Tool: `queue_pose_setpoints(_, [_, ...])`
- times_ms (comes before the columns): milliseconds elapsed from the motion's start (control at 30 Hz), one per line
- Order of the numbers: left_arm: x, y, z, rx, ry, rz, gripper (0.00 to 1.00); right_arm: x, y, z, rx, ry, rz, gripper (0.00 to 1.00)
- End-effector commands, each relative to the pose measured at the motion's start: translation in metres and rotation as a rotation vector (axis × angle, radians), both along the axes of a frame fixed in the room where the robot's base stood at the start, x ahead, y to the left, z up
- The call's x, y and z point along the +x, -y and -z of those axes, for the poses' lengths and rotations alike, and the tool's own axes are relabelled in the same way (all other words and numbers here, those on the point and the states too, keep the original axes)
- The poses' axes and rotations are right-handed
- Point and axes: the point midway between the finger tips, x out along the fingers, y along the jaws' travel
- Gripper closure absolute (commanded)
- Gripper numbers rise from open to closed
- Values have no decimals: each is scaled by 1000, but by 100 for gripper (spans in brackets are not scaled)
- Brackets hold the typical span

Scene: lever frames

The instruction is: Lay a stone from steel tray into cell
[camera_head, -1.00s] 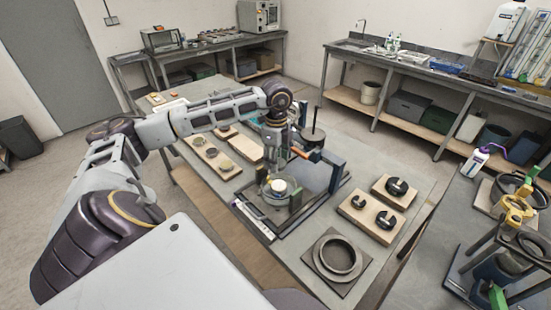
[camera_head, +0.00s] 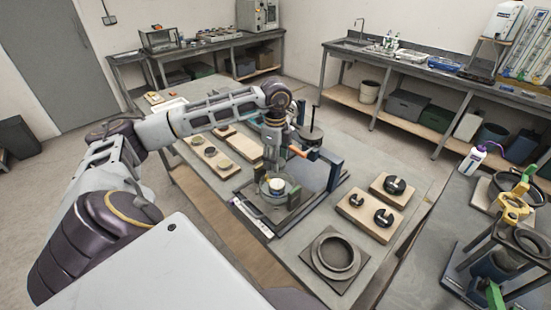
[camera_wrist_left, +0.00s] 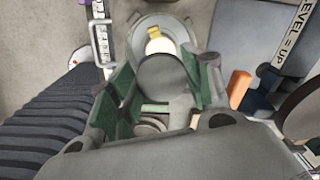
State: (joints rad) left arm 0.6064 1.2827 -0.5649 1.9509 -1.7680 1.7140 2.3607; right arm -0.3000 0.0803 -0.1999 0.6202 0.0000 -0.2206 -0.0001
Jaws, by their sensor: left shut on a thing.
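My left gripper (camera_head: 274,168) hangs over the middle of the lever frame (camera_head: 318,190). In the left wrist view its green-padded fingers (camera_wrist_left: 160,82) are shut on a round grey stone (camera_wrist_left: 161,76). The cell (camera_wrist_left: 137,32) is a round, pale, cup-like part beyond the stone, with a white piece and a yellow block in its middle. The stone covers part of the cell, and I cannot tell the gap between them. In the head view the cell (camera_head: 264,194) is just below the gripper. I cannot pick out the steel tray surely. My right gripper is out of view.
Boards with several round pieces (camera_head: 210,153) lie left of the frame. Boards with black slotted weights (camera_head: 394,186) and a square plate with a ring (camera_head: 335,254) lie right.

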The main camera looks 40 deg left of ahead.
Motion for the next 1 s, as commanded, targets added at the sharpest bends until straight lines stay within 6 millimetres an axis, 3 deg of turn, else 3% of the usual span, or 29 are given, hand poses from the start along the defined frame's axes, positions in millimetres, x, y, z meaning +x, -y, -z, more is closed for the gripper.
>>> queue_pose_setpoints(667, [0,0,21,0,0,0,75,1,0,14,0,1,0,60])
queue_pose_setpoints(1000, [0,0,35,1,0,0,75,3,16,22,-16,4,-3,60])
